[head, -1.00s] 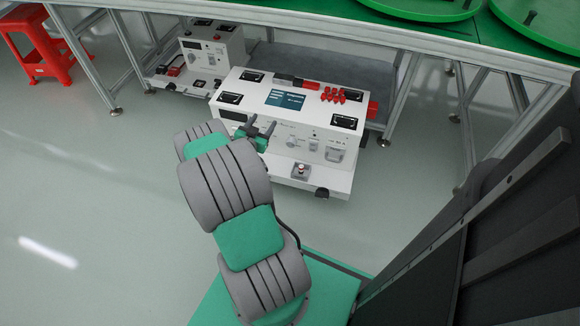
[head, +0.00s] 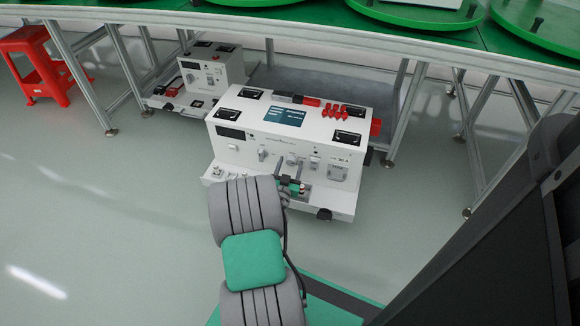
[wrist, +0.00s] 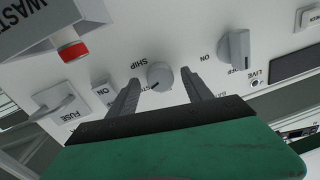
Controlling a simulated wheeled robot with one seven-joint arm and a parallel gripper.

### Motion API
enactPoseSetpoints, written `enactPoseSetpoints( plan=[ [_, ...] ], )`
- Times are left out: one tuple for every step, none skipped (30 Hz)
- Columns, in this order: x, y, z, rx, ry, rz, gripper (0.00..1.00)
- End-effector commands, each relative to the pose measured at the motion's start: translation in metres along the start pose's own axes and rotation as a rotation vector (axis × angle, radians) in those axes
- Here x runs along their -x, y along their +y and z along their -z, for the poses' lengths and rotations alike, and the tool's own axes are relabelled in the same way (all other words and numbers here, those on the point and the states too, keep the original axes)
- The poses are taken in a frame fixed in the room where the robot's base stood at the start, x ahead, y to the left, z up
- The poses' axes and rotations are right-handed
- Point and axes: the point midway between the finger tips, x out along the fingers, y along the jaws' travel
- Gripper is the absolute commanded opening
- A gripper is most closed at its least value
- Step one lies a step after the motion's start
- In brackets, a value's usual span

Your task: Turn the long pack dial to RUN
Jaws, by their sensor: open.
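In the head view the dial (head: 292,160) is small, just beyond my fingertips. My gripper (head: 289,170) is open in front of this panel. In the wrist view my gripper's fingers (wrist: 160,84) lie on either side of the dial, with a visible gap on each side. I see no RUN label, and the dial's pointer is too small to read.
A larger grey ON/OFF knob (wrist: 235,50) is right of the dial. A smaller white unit (head: 212,68) and a red stool (head: 35,65) stand further left. The left floor is clear.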

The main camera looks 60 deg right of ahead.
Motion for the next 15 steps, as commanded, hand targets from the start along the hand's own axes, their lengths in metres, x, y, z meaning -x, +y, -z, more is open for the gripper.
enactPoseSetpoints(
  plan=[
    [0.0001,-0.0002,0.0002,0.000,0.000,0.000,0.58],
    [0.0001,-0.0002,0.0002,0.000,0.000,0.000,0.58],
    [0.0001,-0.0002,0.0002,0.000,0.000,0.000,0.54],
    [0.0001,-0.0003,0.0002,0.000,0.000,0.000,0.52],
    [0.0001,-0.0003,0.0002,0.000,0.000,0.000,0.49],
    [0.0001,-0.0003,0.0002,0.000,0.000,0.000,0.46],
    [0.0002,-0.0003,0.0001,0.000,0.000,0.000,0.44],
    [0.0002,-0.0003,0.0001,0.000,0.000,0.000,0.41],
    [0.0002,-0.0003,0.0001,-0.001,0.000,0.000,0.38],
    [0.0002,-0.0003,0.0001,-0.001,0.000,0.000,0.36],
    [0.0002,-0.0004,0.0001,-0.001,0.000,0.000,0.33],
    [0.0002,-0.0003,0.0001,-0.001,0.000,0.000,0.30],
    [0.0002,-0.0003,0.0001,-0.001,0.000,0.000,0.27],
    [0.0003,-0.0003,0.0001,0.000,0.000,0.000,0.25],
    [0.0003,-0.0003,0.0001,-0.001,0.000,0.000,0.22]
  ],
)
